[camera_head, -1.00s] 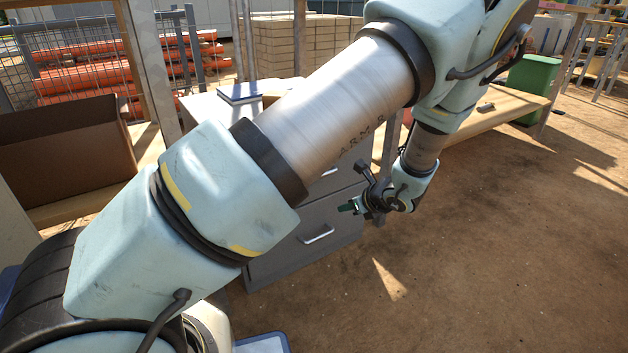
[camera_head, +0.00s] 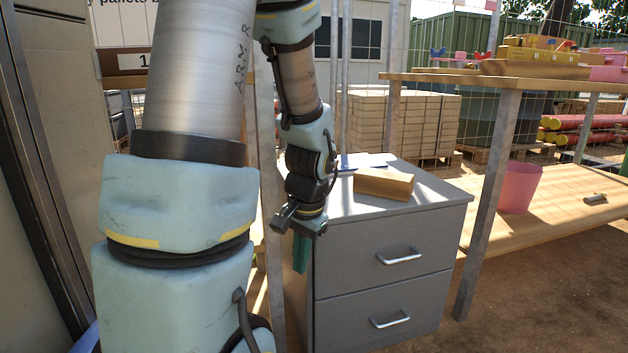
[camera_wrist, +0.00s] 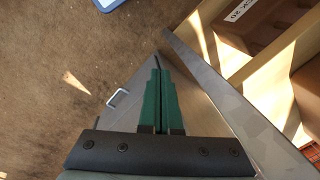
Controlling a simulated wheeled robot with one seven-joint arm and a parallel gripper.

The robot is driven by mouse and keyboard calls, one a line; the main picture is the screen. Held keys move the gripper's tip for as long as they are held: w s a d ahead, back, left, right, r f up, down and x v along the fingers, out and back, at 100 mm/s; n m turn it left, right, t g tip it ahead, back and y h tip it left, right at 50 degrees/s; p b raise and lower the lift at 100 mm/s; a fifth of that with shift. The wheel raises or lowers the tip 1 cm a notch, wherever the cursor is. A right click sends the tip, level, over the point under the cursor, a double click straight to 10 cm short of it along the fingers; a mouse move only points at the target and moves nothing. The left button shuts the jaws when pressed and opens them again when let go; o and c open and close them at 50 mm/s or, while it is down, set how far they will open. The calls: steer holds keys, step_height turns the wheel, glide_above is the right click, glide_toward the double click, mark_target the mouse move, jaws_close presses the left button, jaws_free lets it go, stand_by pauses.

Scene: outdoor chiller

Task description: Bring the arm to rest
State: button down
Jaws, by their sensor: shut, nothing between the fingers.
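My gripper (camera_head: 300,252) hangs at the end of my arm in the head view, pointing down, just left of the grey drawer cabinet's front corner. In the wrist view its two green fingers (camera_wrist: 160,92) lie side by side, shut and empty. The grey drawer cabinet (camera_head: 385,300) has two drawers with silver handles, both shut. My arm rises on the left of the head view and bends down to the gripper. Whether the gripper touches the cabinet cannot be told.
A wooden block (camera_head: 384,184) lies on the cabinet top. A pink bucket (camera_head: 519,187) stands on a low wooden shelf at the right. A metal post (camera_head: 487,210) rises beside the cabinet. In the wrist view a cardboard box (camera_wrist: 255,25) is at upper right, with bare ground at left.

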steer(key=s+a+r+n+h, duration=0.1)
steer(key=s+a+r+n, duration=0.25)
steer(key=n, duration=0.25)
step_height(320, 180, up, 38)
steer(key=p, duration=3.8)
steer(key=shift+a+p, duration=0.2)
steer(key=shift+p, duration=0.1)
